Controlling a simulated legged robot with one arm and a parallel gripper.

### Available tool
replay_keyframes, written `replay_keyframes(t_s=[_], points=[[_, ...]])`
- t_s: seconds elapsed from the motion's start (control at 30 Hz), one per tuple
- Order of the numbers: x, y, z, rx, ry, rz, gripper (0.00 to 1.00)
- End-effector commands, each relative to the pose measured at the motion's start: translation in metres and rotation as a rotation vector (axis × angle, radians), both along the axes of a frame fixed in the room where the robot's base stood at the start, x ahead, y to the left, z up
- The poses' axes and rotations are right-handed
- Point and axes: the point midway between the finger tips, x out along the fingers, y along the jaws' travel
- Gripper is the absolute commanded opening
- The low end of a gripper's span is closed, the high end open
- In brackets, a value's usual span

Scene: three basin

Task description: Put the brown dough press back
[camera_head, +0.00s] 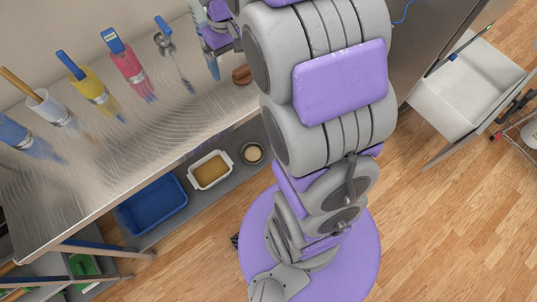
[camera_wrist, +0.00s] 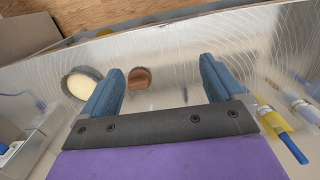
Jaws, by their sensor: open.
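The brown dough press (camera_head: 242,74) is a small round brown piece standing on the steel counter, just right of my gripper (camera_head: 214,66) in the head view. In the wrist view the dough press (camera_wrist: 140,78) shows beyond and between the two blue fingers of my gripper (camera_wrist: 162,76), nearer the left finger. My gripper is open, with nothing between its fingers. The arm hides part of the counter in the head view, and the underside of the press cannot be seen.
The steel counter (camera_head: 120,148) holds several brushes and a whisk (camera_head: 170,45) along the wall. A round bowl (camera_wrist: 80,84) with pale contents lies left of the press. Below are a blue basin (camera_head: 152,204), a white basin (camera_head: 193,177) and a round pot (camera_head: 252,153).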

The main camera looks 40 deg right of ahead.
Motion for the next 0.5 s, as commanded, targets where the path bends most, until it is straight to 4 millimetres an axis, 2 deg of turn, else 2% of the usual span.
replay_keyframes(t_s=[0.03,0.2,0.5], points=[[-0.020,0.010,0.007,0.000,0.005,0.001,0.95],[-0.082,0.037,0.021,-0.001,0.027,-0.004,0.95],[-0.197,0.069,0.021,-0.006,0.072,-0.010,0.95]])
